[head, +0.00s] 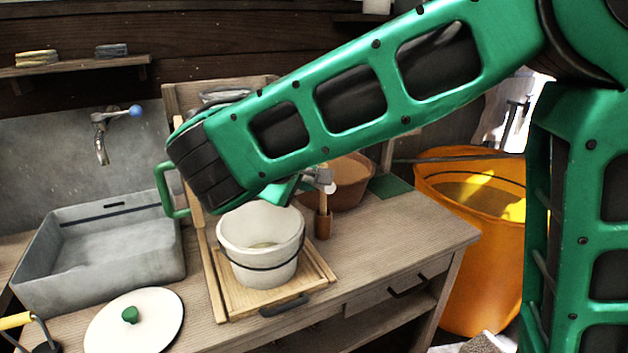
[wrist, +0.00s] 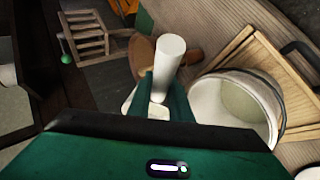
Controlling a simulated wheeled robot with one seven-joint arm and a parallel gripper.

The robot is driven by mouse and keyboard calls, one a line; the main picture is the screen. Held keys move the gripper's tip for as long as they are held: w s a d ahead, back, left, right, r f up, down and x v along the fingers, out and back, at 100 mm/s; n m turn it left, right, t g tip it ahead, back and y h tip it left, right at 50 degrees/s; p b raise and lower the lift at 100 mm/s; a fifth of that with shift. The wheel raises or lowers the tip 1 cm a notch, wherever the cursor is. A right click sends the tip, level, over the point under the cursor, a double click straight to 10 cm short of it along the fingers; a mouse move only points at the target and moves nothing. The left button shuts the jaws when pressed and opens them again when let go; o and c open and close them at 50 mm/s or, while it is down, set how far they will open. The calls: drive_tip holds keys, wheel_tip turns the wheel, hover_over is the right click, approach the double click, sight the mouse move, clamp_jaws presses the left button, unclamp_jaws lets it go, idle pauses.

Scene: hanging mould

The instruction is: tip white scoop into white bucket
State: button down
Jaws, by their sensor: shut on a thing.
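The white scoop (wrist: 171,58) is held in my gripper (wrist: 163,98); its pale cylindrical part sticks out beyond the green fingers in the wrist view. The rest of the scoop is partly hidden by the fingers, and I cannot tell whether it holds anything. The white bucket (head: 256,232) stands upright on a wooden board in the head view, with a dark band around it and a little pale content inside. It also shows in the wrist view (wrist: 235,103), right of the fingers. In the head view my gripper (head: 290,188) is just above the bucket's back rim, mostly behind my arm.
The wooden board (head: 318,266) lies on the bench. A grey sink (head: 105,285) is at left, with a white lid (head: 152,325) in front. A brown bowl (head: 352,178) and a small wooden-cased item (head: 323,224) stand behind the bucket. An orange bin (head: 480,285) is at right.

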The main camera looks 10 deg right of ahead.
drive_tip(key=shift+s+a+f+n+t+h, duration=0.25)
drive_tip(key=shift+a+n+t+h, duration=0.2)
drive_tip(key=shift+t+h, duration=0.4)
drive_tip(key=shift+s+a+t+h, duration=0.15)
drive_tip(key=shift+a+t+h, duration=0.1)
drive_tip(key=shift+h, duration=0.2)
drive_tip(key=shift+a+f+h, duration=0.15)
drive_tip(key=shift+h, duration=0.15)
drive_tip(key=shift+s+a+n+t, duration=0.15)
drive_tip(key=shift+n+t, duration=0.1)
drive_tip(key=shift+t, duration=0.15)
drive_tip(key=shift+s+a+f+n+t+h, duration=0.3)
drive_tip(key=shift+a+f+n+t+h, duration=0.2)
drive_tip(key=shift+t+h, duration=0.4)
drive_tip(key=shift+s+a+f+n+t+h, duration=0.25)
drive_tip(key=shift+a+f+n+t+h, duration=0.35)
drive_tip(key=shift+t, duration=0.4)
drive_tip(key=shift+d+r, duration=0.1)
drive_tip(key=shift+d, duration=0.05)
